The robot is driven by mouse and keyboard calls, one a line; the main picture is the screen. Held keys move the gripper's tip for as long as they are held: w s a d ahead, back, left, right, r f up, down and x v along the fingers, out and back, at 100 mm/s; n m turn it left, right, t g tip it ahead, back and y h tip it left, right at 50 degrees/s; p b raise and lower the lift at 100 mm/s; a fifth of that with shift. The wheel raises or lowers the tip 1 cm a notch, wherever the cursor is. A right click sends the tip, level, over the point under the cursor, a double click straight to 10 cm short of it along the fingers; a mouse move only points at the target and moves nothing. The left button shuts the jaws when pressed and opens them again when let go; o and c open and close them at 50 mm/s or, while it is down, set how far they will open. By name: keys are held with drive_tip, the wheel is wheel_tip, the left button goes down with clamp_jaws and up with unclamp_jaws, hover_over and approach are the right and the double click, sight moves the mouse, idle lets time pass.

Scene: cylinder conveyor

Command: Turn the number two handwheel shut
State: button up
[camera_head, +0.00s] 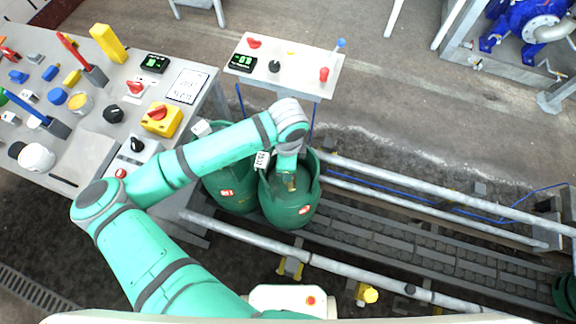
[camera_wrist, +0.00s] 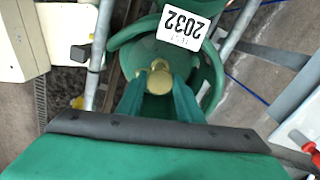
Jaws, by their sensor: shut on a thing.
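Two green gas cylinders stand side by side on the conveyor in the head view, a left one (camera_head: 232,190) and a right one (camera_head: 287,212). My gripper (camera_head: 290,178) reaches down inside the collar of the right cylinder. In the wrist view, my gripper (camera_wrist: 158,88) is shut on a brass handwheel (camera_wrist: 159,78) at the cylinder's top. The fingers hide part of it, and I see no number on it.
A control table (camera_head: 90,100) with switches and levers stands at the left. A smaller panel (camera_head: 285,65) stands behind the cylinders. Metal rails (camera_head: 420,187) run along the conveyor. The roller track (camera_head: 400,240) to the right is mostly clear.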

drive_tip(key=o, duration=1.1)
drive_tip(key=shift+c, duration=0.2)
drive_tip(key=shift+r, duration=0.1)
wheel_tip(320, 180, up, 11)
drive_tip(key=shift+a+f, duration=0.1)
drive_tip(key=shift+f, duration=0.1)
